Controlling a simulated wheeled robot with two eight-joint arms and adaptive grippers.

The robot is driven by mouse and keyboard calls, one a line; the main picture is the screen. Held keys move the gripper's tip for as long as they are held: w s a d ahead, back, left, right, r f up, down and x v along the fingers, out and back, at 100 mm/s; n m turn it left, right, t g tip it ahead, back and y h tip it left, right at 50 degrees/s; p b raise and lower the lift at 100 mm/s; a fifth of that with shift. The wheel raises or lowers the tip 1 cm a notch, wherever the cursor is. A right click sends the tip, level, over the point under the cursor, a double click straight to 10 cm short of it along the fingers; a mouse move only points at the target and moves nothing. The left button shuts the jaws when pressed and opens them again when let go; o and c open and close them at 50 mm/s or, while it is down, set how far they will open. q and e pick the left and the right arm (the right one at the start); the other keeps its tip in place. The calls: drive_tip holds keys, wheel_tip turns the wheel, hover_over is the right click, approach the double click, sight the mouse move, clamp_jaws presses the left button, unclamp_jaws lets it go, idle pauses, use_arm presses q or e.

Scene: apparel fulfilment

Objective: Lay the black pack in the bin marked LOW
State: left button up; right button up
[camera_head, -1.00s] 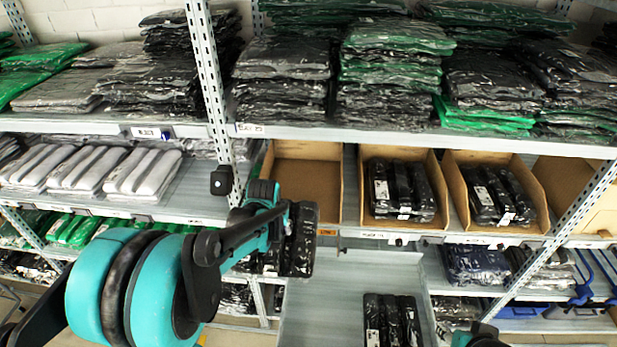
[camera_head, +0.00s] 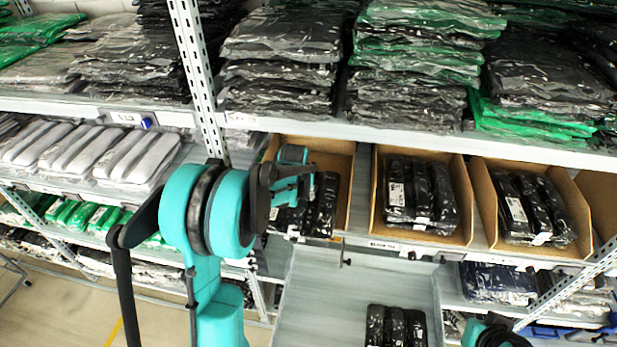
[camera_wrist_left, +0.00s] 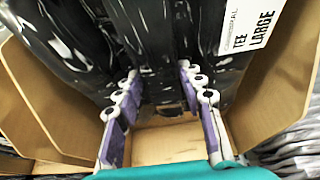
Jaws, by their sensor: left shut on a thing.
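The black pack (camera_head: 327,204) is in or just above the leftmost cardboard bin (camera_head: 335,153), at the bin's front. My left gripper is shut on the pack; in the left wrist view its fingers (camera_wrist_left: 158,82) lie on both sides of the glossy black plastic (camera_wrist_left: 150,35). A white label (camera_wrist_left: 248,28) on the pack reads TEE LARGE. Cardboard walls (camera_wrist_left: 45,105) flank the pack in that view. The bin's front tag is too small to read now. Whether the pack rests on the bin floor is unclear. My right gripper is out of view.
Two more cardboard bins (camera_head: 464,208) (camera_head: 583,222) to the right hold black packs. Another black pack (camera_head: 396,325) lies on the grey surface (camera_head: 325,290) below. A shelf (camera_head: 390,137) with stacked garments overhangs the bins. A metal post (camera_head: 196,75) stands at left.

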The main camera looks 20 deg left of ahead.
use_arm(q)
drive_tip(key=w, duration=0.2)
drive_tip(key=w+a, duration=0.1)
drive_tip(key=w, duration=0.3)
drive_tip(key=shift+w+a, duration=0.3)
drive_tip(key=shift+a, duration=0.1)
drive_tip(key=w, duration=0.2)
drive_tip(key=shift+w+a, duration=0.35)
drive_tip(key=shift+x, duration=0.9)
drive_tip(key=shift+s+r, duration=0.15)
drive_tip(key=shift+b, duration=0.35)
drive_tip(key=o, duration=1.3)
drive_tip(key=shift+f, duration=0.2)
